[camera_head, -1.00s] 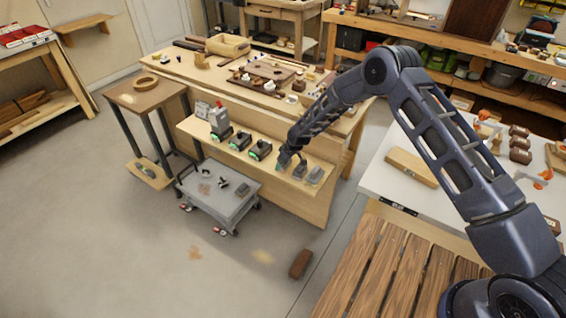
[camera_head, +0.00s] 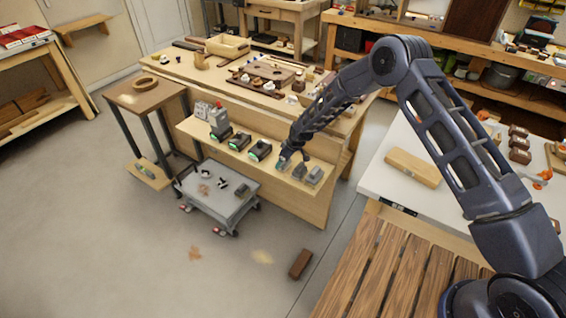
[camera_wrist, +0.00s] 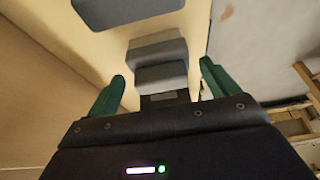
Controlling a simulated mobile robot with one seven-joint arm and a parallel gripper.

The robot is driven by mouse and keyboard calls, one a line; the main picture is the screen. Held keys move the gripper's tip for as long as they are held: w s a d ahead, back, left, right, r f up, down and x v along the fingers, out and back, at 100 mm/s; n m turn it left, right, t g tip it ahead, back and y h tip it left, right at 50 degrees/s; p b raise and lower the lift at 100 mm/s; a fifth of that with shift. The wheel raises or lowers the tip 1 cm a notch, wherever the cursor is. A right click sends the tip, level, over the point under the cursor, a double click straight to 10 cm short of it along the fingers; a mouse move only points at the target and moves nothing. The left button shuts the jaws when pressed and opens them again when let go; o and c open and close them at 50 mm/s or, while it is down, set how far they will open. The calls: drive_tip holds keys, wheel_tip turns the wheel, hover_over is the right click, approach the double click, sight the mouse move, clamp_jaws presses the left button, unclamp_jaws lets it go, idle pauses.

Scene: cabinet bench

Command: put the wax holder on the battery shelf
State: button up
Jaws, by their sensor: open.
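The battery shelf (camera_head: 225,150) is the pale wooden ledge along the bench front, bearing dark chargers with green lights and grey blocks. My gripper (camera_head: 285,163) is low over the shelf's right part, beside two grey blocks (camera_head: 307,173). In the wrist view my gripper (camera_wrist: 162,72) is open, its green fingers apart. A grey block (camera_wrist: 160,76) shows between the fingers, with another grey piece (camera_wrist: 157,48) just beyond it. Contact cannot be told. I cannot tell for certain which thing is the wax holder.
A grey trolley (camera_head: 213,208) with small dark and white items stands before the shelf. The bench top (camera_head: 185,68) above holds boards and tools. A small side table (camera_head: 130,100) stands left, a white table (camera_head: 385,178) right. A brown block (camera_head: 300,264) lies on open floor.

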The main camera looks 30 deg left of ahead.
drive_tip(key=v, duration=0.8)
drive_tip(key=shift+d+r, duration=0.2)
drive_tip(key=shift+r, duration=0.15)
drive_tip(key=w+d+r+m+t, duration=0.1)
drive_tip(key=w+d+r+m, duration=0.1)
drive_tip(key=w+d+r, duration=0.5)
drive_tip(key=w+d+r+m+t+h, duration=0.1)
drive_tip(key=w+d+r, duration=0.2)
drive_tip(key=d+r, duration=0.85)
drive_tip(key=w+d+r+m, duration=0.2)
drive_tip(key=w+d+r, duration=0.3)
drive_tip(key=d+r, duration=0.4)
drive_tip(key=s+d+r+m+t+h, duration=0.1)
drive_tip(key=d+r+m, duration=0.1)
drive_tip(key=d+r, duration=0.6)
drive_tip(key=s+d+r+m, duration=0.2)
drive_tip(key=d+r, duration=0.3)
drive_tip(key=d, duration=0.6)
drive_tip(key=s+d+r+m+t+h, duration=0.1)
drive_tip(key=s+d+r+m, duration=0.2)
drive_tip(key=s+d, duration=0.6)
drive_tip(key=s+d+r+m+t+h, duration=0.1)
drive_tip(key=s+d+r+m, duration=0.3)
drive_tip(key=d, duration=0.9)
drive_tip(key=s+d+f+m, duration=0.2)
drive_tip(key=s+d, duration=0.4)
drive_tip(key=s, duration=0.5)
drive_tip(key=shift+s+d, duration=0.3)
